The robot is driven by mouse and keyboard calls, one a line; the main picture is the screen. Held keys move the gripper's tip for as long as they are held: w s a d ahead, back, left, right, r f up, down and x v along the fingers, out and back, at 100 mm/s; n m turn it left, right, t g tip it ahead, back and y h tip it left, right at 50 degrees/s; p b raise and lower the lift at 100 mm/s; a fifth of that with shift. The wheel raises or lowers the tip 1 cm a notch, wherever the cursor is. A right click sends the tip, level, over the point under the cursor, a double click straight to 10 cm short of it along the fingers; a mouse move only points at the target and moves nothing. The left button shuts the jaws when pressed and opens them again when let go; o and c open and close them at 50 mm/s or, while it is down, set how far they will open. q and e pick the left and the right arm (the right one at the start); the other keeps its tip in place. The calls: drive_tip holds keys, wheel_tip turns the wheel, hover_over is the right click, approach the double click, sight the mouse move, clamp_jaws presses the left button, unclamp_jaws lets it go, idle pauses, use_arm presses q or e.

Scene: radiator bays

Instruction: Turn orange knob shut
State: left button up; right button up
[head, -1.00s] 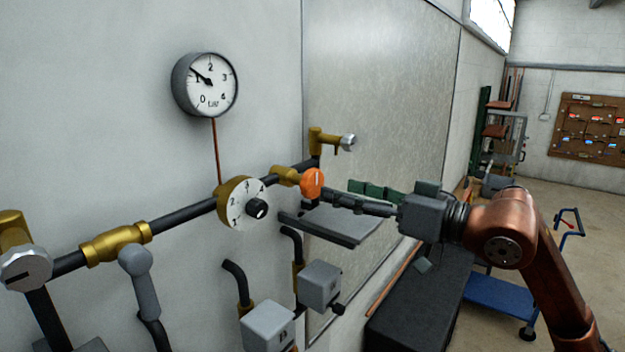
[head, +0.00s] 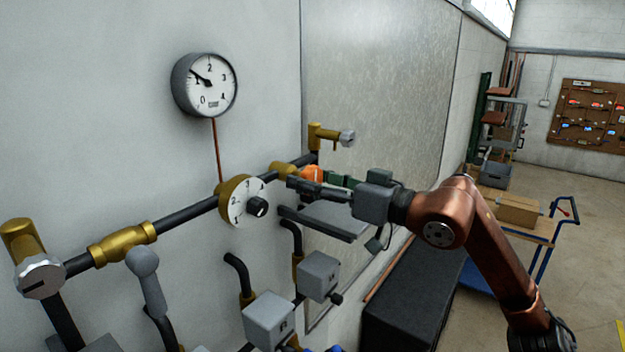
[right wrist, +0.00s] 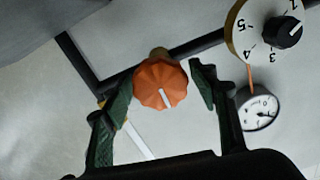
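The orange knob (head: 313,172) sits on the dark pipe, right of the dial valve, and is partly hidden by my right gripper (head: 314,182). In the right wrist view the ribbed orange knob (right wrist: 160,84) shows a short white mark pointing down and slightly right. My right gripper's green-padded fingers (right wrist: 161,86) stand open on either side of it. My left gripper is not in view.
A white dial valve (head: 243,203) with a black knob is close to the left of my gripper. A pressure gauge (head: 207,84) hangs above. A grey shelf (head: 325,222) and grey boxes (head: 269,318) lie below. A brass tap (head: 317,134) stands behind.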

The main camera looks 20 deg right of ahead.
drive_tip(key=c, duration=0.9)
